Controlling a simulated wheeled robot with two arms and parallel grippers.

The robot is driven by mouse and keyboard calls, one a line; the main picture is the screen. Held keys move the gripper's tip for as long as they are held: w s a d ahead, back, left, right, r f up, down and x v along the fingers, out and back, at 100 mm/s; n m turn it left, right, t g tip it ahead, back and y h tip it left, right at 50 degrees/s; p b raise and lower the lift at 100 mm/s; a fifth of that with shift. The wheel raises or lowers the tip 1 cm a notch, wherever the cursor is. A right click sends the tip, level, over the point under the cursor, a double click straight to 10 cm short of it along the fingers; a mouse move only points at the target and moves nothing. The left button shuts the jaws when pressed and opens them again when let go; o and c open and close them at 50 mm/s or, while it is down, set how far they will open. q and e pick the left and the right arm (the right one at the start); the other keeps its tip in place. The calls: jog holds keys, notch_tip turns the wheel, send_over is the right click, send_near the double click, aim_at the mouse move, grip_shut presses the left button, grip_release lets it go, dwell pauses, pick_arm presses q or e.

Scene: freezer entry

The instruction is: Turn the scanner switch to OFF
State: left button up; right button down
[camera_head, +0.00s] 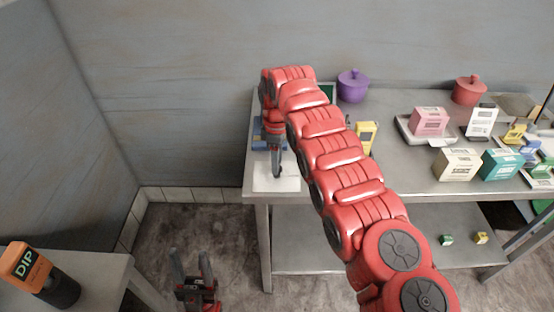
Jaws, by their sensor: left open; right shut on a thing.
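My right arm reaches across the metal table, and my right gripper (277,172) points down at the table's left end. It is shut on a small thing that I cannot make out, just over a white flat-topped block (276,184). The scanner switch cannot be told apart here; the fingers and arm cover that spot. A blue item (257,134) sits behind the gripper, partly hidden. My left gripper (191,256) is open and empty, low over the floor between the two tables, far from the white block.
A purple pot (352,87) and a red pot (469,91) stand at the back. A pink box (429,121), a cream box (458,163) and a teal box (501,163) stand at the right. An orange-and-black "DIP" container (30,268) is on the left table (101,283).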

jog(key=shift+n, duration=1.1)
jog(key=shift+c, duration=1.6)
grip_release()
notch_tip(320, 180, up, 3)
jog(key=shift+a+f, duration=0.1)
jog(key=shift+a, duration=0.05)
notch_tip(320, 180, up, 15)
jog(key=p, duration=1.4)
jog(key=shift+f, duration=0.15)
